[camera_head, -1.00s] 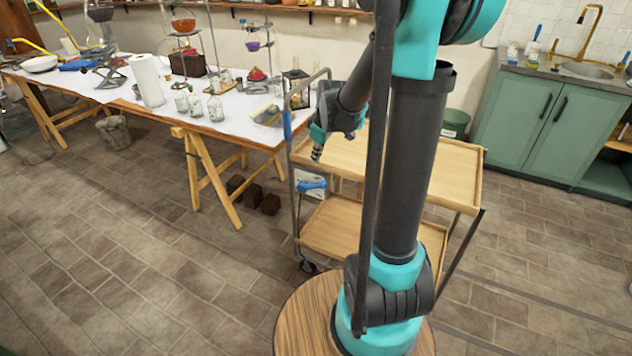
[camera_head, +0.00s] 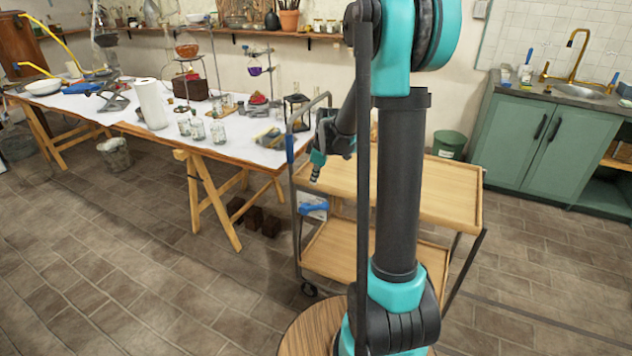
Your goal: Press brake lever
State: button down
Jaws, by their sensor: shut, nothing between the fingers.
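A wooden two-shelf cart (camera_head: 415,188) with a dark metal frame stands beyond my arm. A blue lever (camera_head: 313,209) sits on a pale plate on the cart's left end, below the top shelf; it looks like the brake lever. A second blue part (camera_head: 290,148) is on the upright of the cart's push handle. My gripper (camera_head: 315,174) points down near the cart's left end. In the picture it is above the blue lever, apart from it. Its fingers are shut and hold nothing. My arm hides part of the cart.
A long trestle table (camera_head: 110,118) with glassware and a paper roll (camera_head: 151,104) stands left of the cart. A green cabinet (camera_head: 535,150) with a sink is at the right, and a green bin (camera_head: 449,144) is behind the cart. The floor at front left is clear.

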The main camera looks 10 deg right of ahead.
send_over(317, 206)
jog(key=a, duration=0.2)
notch_tip(317, 206, down, 8)
jog(key=shift+w+d+f, duration=0.1)
jog(key=shift+d+f, duration=0.5)
jog(key=shift+f, duration=0.2)
jog(key=shift+d+f, duration=0.3)
jog(key=shift+f, duration=0.25)
jog(key=shift+d+f, duration=0.1)
